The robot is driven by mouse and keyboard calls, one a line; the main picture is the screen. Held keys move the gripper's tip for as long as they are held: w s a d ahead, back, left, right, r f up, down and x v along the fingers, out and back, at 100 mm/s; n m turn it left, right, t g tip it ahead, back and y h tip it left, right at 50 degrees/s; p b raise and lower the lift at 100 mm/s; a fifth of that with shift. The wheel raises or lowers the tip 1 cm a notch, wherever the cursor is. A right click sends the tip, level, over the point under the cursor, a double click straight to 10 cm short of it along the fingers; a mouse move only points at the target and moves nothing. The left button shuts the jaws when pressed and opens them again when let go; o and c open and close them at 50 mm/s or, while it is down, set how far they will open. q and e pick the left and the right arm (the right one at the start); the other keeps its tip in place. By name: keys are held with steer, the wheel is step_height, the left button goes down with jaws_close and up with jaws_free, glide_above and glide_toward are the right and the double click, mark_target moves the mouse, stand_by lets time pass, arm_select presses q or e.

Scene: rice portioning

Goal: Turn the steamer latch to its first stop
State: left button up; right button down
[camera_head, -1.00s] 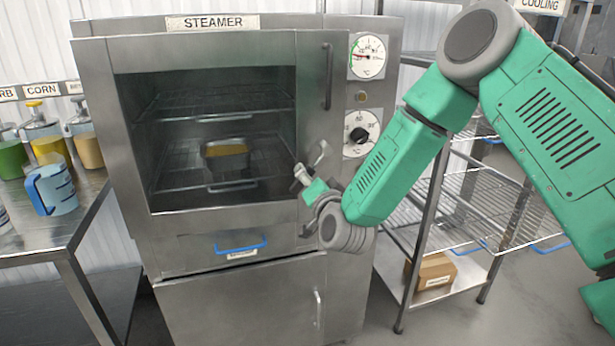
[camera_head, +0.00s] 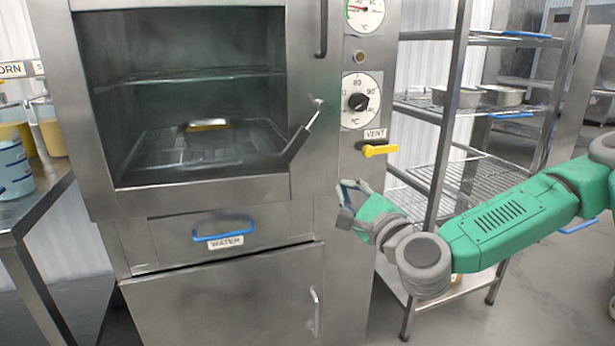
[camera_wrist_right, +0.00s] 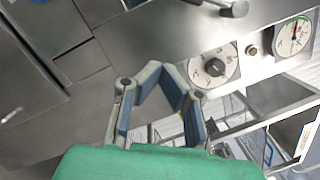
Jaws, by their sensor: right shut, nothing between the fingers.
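The steamer (camera_head: 340,230) stands with its door against the frame. Its latch (camera_head: 302,136) is a dark-gripped lever at the door's right edge, with the pivot at the top and the grip slanting down and left. In the right wrist view part of the latch (camera_wrist_right: 234,9) shows at the top edge, the rest cut off. My right gripper (camera_head: 348,190) is below and right of the latch, clear of it. It is shut and empty; its blue-padded fingers also show in the right wrist view (camera_wrist_right: 164,74). My left gripper is not in view.
The yellow vent handle (camera_head: 380,150) juts out above my right gripper, below the dial (camera_head: 360,101). The water drawer's blue handle (camera_head: 224,230) is at lower left. A wire rack (camera_head: 480,185) stands close on the right. A pan (camera_head: 207,126) shows inside the steamer.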

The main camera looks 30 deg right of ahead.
mark_target(295, 144)
steer(key=shift+m, duration=0.3)
steer(key=w, duration=0.3)
steer(key=w+d+r, duration=0.1)
steer(key=w, duration=0.2)
steer(key=w+b, duration=0.1)
steer(key=w, duration=0.2)
steer(key=shift+w+d+r, duration=0.2)
steer(key=shift+w+r, duration=0.15)
steer(key=a+r, duration=0.2)
steer(key=shift+w+a+r, duration=0.1)
steer(key=shift+w+a, duration=0.2)
steer(key=shift+a, duration=0.1)
steer(key=shift+w+a+r, duration=0.1)
steer(key=shift+a+r, duration=0.15)
steer(key=shift+a, duration=0.2)
steer(key=shift+d, duration=0.1)
steer(key=shift+d+f, duration=0.1)
steer(key=shift+d, duration=0.05)
